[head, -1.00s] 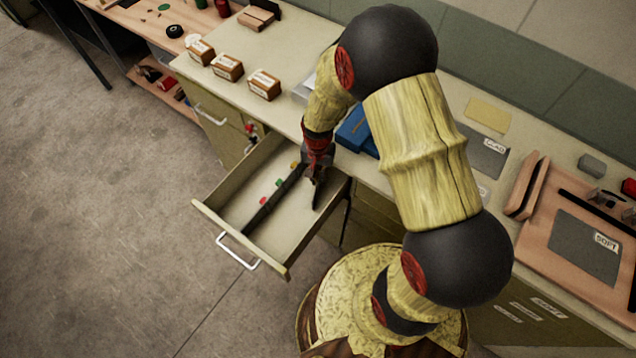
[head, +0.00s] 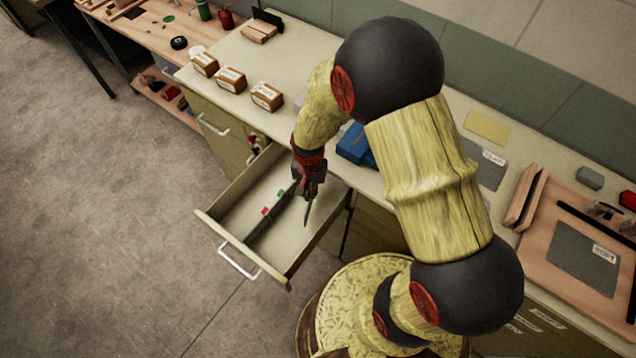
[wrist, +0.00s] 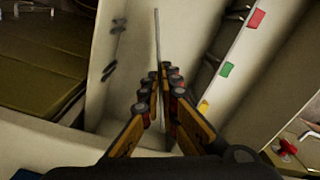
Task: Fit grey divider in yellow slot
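My gripper (head: 309,190) is over the open drawer (head: 300,247). In the wrist view its two fingers (wrist: 160,90) are closed on the thin grey divider (wrist: 158,40), seen nearly edge-on. In the head view the divider (head: 308,213) shows as a narrow dark strip below the fingers. A dark slotted rail (head: 262,226) runs along the drawer, with red (head: 265,211) and green (head: 280,195) markers. The yellow slot marker (wrist: 204,105) shows in the wrist view, right of the fingers; my gripper hides it in the head view. The divider appears apart from the rail.
The drawer's front and side walls surround the gripper's work area. The bench top above holds several labelled boxes (head: 230,78), a blue bin (head: 354,142) and, at right, a wooden tray (head: 572,283). Open floor lies to the left.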

